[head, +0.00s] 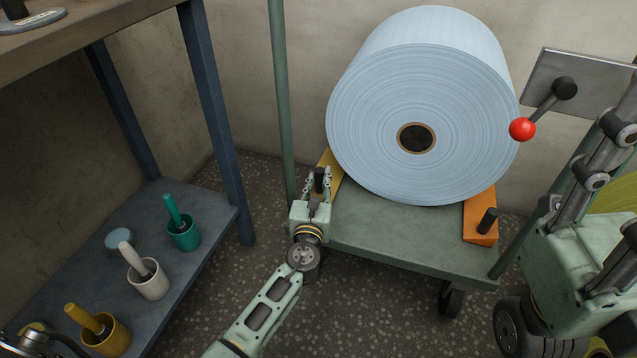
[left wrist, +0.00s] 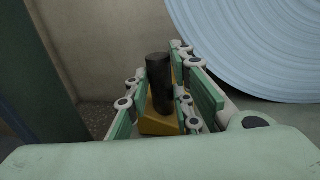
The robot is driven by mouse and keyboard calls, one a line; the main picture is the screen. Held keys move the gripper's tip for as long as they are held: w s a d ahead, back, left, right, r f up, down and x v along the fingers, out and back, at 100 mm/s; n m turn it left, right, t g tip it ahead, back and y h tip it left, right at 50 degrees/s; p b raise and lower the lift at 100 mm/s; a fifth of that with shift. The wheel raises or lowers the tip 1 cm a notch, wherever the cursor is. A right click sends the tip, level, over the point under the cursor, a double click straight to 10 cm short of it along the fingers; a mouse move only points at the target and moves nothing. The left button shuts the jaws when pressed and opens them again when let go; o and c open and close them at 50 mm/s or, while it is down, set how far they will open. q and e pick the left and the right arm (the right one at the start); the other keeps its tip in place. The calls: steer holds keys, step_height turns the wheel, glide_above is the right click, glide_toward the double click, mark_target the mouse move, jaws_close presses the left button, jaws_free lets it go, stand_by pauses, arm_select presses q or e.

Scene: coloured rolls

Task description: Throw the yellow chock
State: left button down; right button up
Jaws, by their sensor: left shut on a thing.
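The yellow chock (head: 337,162) is wedged at the left foot of the big pale blue roll (head: 440,100), on the green cart. Its black peg handle (left wrist: 158,82) stands up between the finger pads of my left gripper (head: 319,181). My left gripper is shut on this handle; in the left wrist view the yellow body (left wrist: 160,122) shows below, partly hidden by the fingers. An orange chock (head: 480,215) with a black peg sits at the roll's right foot. My right gripper (head: 615,190) is at the right edge, partly cut off, away from both chocks.
The cart deck (head: 400,235) stands on wheels between green posts. A lever with a red knob (head: 522,129) is at the right. A blue-grey shelf (head: 190,285) at the left holds green, white and yellow cups with handles. Speckled floor is clear between shelf and cart.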

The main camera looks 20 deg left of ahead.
arm_select(q)
steer(key=d, duration=0.6)
steer(key=shift+s+d, duration=0.15)
steer(key=shift+d, duration=0.1)
steer(key=c, duration=1.8)
jaws_free()
steer(key=shift+d, duration=0.1)
steer(key=s, duration=0.4)
steer(key=s+d, duration=0.1)
steer(key=s, duration=0.7)
steer(key=shift+d, duration=0.4)
steer(key=shift+w, duration=0.1)
